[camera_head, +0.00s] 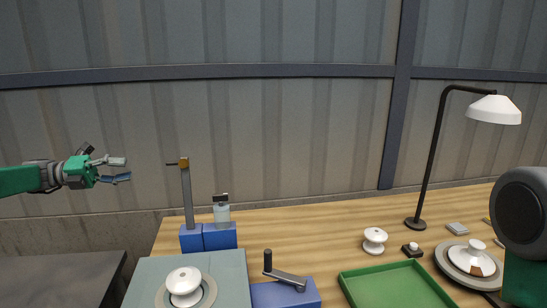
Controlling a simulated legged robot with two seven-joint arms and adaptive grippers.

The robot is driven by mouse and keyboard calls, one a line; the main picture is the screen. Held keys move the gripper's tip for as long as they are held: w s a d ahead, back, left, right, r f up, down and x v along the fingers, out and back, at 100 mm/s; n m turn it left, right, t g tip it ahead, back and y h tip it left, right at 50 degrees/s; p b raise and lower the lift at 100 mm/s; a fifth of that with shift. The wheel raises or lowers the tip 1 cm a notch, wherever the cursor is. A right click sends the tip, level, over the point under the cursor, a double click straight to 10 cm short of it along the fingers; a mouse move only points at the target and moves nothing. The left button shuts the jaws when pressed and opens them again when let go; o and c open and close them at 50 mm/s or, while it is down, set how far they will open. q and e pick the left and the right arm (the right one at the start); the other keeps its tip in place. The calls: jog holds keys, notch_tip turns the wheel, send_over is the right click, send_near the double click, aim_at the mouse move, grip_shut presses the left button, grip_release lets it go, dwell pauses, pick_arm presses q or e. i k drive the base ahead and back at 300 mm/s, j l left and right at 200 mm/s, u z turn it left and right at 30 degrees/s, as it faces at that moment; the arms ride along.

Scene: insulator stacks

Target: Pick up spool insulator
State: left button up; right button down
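A small white spool-shaped insulator (375,240) stands upright on the wooden table behind the green tray. Another white insulator (184,284) sits on a round grey base on the pale green-grey panel at front left. A third white piece with a brown part (473,260) rests on a round plate at the right. My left gripper (121,169) is at the far left, raised and away from every insulator. Its fingers are apart with nothing between them. My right arm shows at the right edge; its gripper is out of view.
A green tray (395,291) lies at front centre right. Blue blocks (208,238) carry an upright post and a small bottle. A crank handle stands on another blue block (285,294). A black lamp (432,160) rises at the back right. The table's middle is clear.

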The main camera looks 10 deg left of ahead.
aim_at(183, 283)
jog(key=k, duration=1.5)
